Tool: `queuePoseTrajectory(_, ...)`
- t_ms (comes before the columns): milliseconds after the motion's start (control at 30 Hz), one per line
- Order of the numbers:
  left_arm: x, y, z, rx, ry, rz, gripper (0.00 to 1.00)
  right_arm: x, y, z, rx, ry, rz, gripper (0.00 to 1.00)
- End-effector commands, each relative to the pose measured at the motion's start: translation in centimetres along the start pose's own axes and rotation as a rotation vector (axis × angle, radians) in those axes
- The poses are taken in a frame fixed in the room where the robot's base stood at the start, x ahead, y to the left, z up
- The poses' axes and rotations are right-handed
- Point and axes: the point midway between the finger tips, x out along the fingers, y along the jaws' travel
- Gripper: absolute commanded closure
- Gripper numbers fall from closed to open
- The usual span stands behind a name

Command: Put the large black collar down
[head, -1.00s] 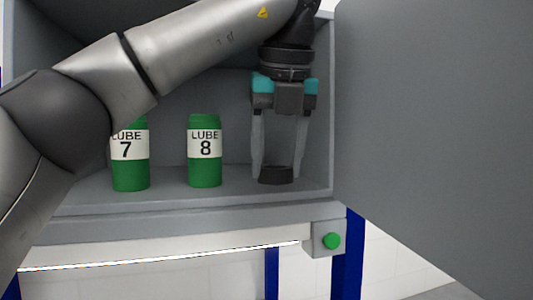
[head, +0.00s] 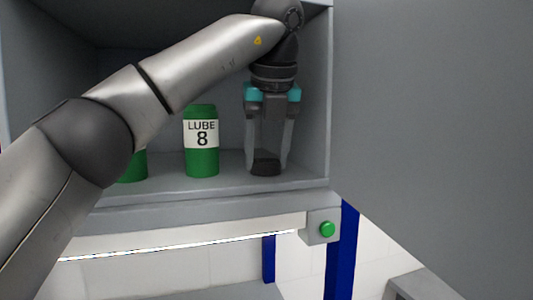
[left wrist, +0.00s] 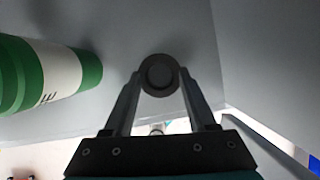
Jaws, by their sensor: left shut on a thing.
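The large black collar (head: 266,167) is a short dark ring at the right end of the grey cabinet shelf. In the left wrist view the collar (left wrist: 159,75) shows as a round ring between the fingertips. My left gripper (head: 268,160) points straight down and is shut on the collar, one finger on each side. The collar is at shelf level; I cannot tell for sure whether its underside touches the shelf. My right gripper is not in view.
A green can labelled LUBE 8 (head: 201,142) stands left of the gripper. Another green can (head: 133,166) is mostly hidden behind my arm. The cabinet's right wall (head: 316,110) is close on the right. A green button (head: 327,229) is below the shelf edge.

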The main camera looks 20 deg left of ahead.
Motion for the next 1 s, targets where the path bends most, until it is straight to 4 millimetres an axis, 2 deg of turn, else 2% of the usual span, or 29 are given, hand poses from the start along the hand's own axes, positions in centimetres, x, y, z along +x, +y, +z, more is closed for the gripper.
queuePoseTrajectory(100, 0.3, 0.0, -0.1, 0.0, 0.0, 0.0, 1.0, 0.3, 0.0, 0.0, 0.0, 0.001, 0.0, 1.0)
queuePoseTrajectory(133, 0.3, 0.0, -0.1, 0.0, 0.0, 0.0, 0.39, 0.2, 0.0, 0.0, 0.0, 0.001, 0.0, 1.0)
queuePoseTrajectory(367, 0.2, 0.0, -0.1, 0.0, 0.0, 0.0, 0.14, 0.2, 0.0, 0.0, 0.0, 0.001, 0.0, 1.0)
queuePoseTrajectory(767, -0.5, 0.0, 0.0, 0.0, -0.001, -0.001, 0.13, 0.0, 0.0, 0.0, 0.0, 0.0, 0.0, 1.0)
queuePoseTrajectory(1000, -3.9, 0.0, 0.1, -0.002, -0.004, 0.0, 0.13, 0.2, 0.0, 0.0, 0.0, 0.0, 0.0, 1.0)
